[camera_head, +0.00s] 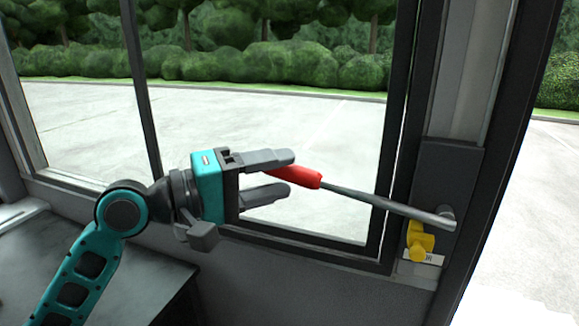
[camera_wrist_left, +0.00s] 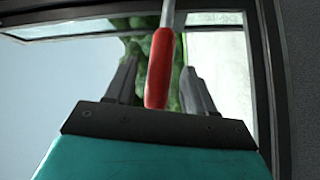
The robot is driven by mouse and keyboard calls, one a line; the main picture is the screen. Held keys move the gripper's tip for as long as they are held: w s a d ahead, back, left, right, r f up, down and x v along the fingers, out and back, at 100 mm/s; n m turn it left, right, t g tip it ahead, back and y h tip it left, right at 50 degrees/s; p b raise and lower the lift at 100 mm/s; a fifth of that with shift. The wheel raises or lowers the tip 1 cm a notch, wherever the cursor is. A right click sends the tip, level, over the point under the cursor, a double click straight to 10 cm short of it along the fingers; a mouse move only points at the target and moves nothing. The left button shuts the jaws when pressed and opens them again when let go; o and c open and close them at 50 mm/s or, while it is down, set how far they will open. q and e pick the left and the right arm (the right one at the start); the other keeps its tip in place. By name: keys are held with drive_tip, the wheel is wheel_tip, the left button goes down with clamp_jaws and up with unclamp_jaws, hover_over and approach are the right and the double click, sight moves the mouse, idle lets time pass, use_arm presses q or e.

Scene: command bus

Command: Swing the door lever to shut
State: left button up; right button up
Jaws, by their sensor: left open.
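The door lever is a grey rod (camera_head: 375,200) with a red grip (camera_head: 297,176). It runs from a pivot on the dark door-side panel (camera_head: 446,172) leftward and slightly up to the red grip. My left gripper (camera_head: 280,174) is open, with its fingers on either side of the grip's end in the head view. In the left wrist view the red grip (camera_wrist_left: 160,68) lies between the two spread fingers (camera_wrist_left: 158,85), with gaps visible on both sides. Whether a finger touches it I cannot tell. My right gripper is not in view.
A yellow part (camera_head: 419,240) sits below the lever's pivot, above a small white label (camera_head: 430,259). A dark window frame (camera_head: 398,130) stands behind the lever. A dark surface (camera_head: 130,280) lies at the lower left. The doorway at the right is open to pavement.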

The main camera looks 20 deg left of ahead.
use_arm(q)
drive_tip(key=shift+x, duration=1.35)
drive_tip(key=shift+c, duration=0.3)
clamp_jaws()
